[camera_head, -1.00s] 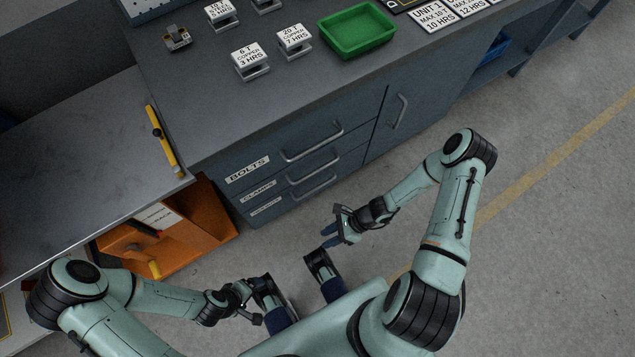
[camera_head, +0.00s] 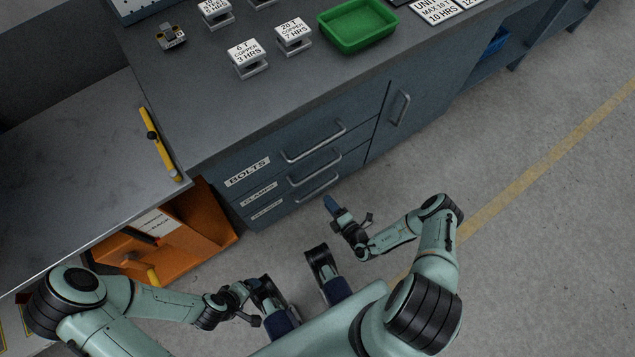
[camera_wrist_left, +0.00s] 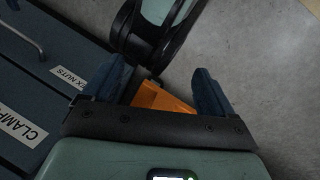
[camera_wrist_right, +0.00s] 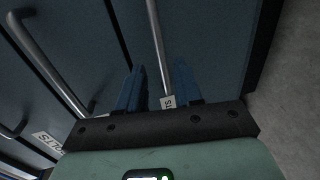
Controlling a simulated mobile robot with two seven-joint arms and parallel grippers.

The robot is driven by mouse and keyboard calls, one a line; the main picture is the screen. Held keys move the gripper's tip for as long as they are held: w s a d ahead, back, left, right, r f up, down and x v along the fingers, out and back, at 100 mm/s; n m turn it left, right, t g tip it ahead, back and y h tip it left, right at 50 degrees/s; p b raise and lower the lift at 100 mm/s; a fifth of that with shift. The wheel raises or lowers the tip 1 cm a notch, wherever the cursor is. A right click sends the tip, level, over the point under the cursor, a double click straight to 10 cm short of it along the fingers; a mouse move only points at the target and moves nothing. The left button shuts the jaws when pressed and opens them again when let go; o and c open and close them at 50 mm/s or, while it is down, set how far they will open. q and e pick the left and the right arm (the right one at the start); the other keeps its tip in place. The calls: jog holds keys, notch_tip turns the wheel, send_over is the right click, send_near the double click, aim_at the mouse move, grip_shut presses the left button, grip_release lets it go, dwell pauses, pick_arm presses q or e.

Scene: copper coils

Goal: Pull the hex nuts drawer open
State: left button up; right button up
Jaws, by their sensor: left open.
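The hex nuts drawer (camera_head: 285,207) is the lowest of three drawers in the grey-blue cabinet and looks shut flush. Its label is too small to read in the head view, but "EX NUTS" (camera_wrist_left: 68,78) shows in the left wrist view. Its bar handle (camera_head: 318,190) is just beyond the right fingertips. My right gripper (camera_head: 331,203) is open, pointing at the drawer front. In the right wrist view the handle (camera_wrist_right: 155,40) lines up with the gap between the blue fingers; contact cannot be told. My left gripper (camera_wrist_left: 157,80) is open and empty, low and away from the cabinet.
The bolts (camera_head: 247,172) and clamps (camera_head: 259,193) drawers above are shut. A cupboard door (camera_head: 385,125) is to their right. An orange bin (camera_head: 205,225) stands at the cabinet's left. The floor in front is clear.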

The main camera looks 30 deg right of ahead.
aim_at(318, 189)
pick_arm(q)
jog(key=w+f, duration=0.1)
jog(key=w+a+f+t+b, duration=0.1)
jog(key=w, duration=0.1)
jog(key=shift+a+b, duration=0.2)
jog(key=shift+b, duration=0.1)
pick_arm(e)
jog(key=x, duration=0.8)
jog(key=shift+w, duration=0.1)
jog(key=shift+c, duration=0.4)
grip_shut()
